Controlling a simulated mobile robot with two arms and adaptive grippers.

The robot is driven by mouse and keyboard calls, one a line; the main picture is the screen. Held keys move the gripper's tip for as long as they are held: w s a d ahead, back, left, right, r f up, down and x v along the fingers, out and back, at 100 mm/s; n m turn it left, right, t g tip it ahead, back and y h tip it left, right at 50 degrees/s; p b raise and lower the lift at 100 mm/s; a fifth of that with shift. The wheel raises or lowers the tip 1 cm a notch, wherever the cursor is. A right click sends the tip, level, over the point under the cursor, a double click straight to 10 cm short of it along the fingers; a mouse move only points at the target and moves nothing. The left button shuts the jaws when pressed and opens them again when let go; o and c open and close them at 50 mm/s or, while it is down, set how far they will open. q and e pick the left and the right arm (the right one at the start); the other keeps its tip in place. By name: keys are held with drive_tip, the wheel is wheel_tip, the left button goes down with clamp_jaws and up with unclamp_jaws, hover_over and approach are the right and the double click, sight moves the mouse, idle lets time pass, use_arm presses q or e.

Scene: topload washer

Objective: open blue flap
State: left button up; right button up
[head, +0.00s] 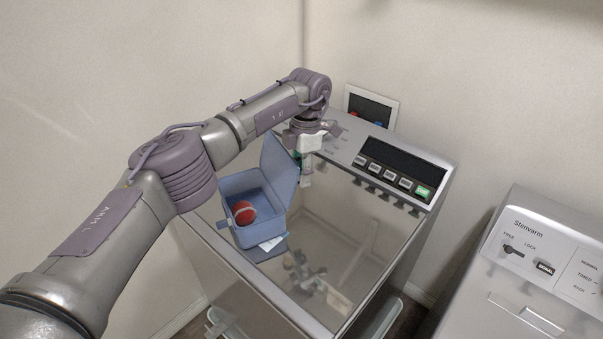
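A blue box (229,190) stands on the washer's glass lid, with its top open and a red ball (244,212) inside. One blue flap (276,166) stands upright, tilted slightly, along the box's right-back side. Another blue flap (269,250) lies folded out low at the front of the box. My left gripper (306,176) points down just to the right of the upright flap, close to it. The flap and the wrist partly hide its fingers, so I cannot tell whether it is open or touching the flap. My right gripper is not in view.
The top-load washer's glass lid (345,235) is clear to the right of the box. A control panel (395,170) with buttons runs along its back. A second appliance (550,260) stands at the right. A wall box (372,104) is behind.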

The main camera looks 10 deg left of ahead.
use_arm(q)
wheel_tip(320, 180, up, 12)
drive_tip(key=w, duration=0.1)
drive_tip(key=shift+d+f, duration=0.25)
drive_tip(key=shift+d, duration=0.15)
